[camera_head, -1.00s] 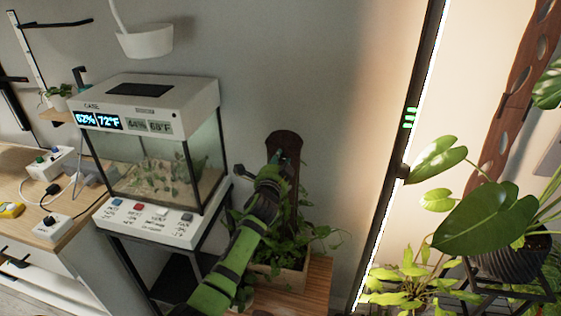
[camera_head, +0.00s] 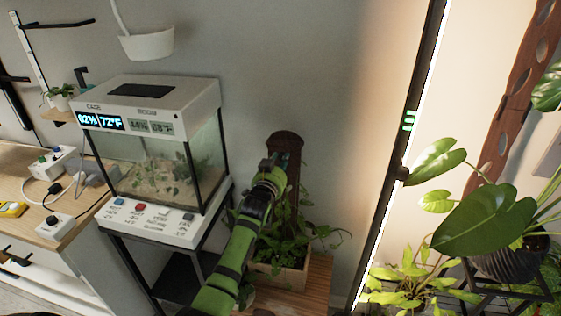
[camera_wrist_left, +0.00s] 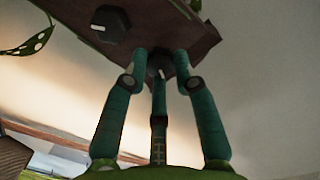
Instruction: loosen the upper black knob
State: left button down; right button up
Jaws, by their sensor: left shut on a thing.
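A dark brown upright board (camera_head: 291,187) stands in a wooden planter in the middle of the head view, against the wall. My left gripper (camera_head: 277,160) is at its upper part. In the left wrist view the gripper's teal fingers (camera_wrist_left: 161,65) close around a black knob (camera_wrist_left: 181,68) with a pale mark, near one end of the board (camera_wrist_left: 165,28). Its place in the head view fits the upper black knob. The fingers partly cover it. A second black knob (camera_wrist_left: 110,23) with a white mark sits free on the same board. My right gripper is not in view.
A glass terrarium (camera_head: 155,160) with a white lid and control panel stands left of my arm. Leaves trail around the planter box (camera_head: 283,277). A bright glowing strip stands to the right, with large-leaved plants (camera_head: 485,222) beyond. Bare wall lies between board and strip.

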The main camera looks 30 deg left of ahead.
pick_arm(q)
jog(key=n, duration=0.3)
jog(key=shift+a+f+n, duration=0.1)
jog(key=shift+a+n, duration=0.05)
jog(key=shift+n, duration=1.05)
jog(key=shift+f, duration=0.15)
jog(key=c, duration=1)
grip_release()
jog(key=v, duration=1.2)
jog(key=shift+f, duration=0.2)
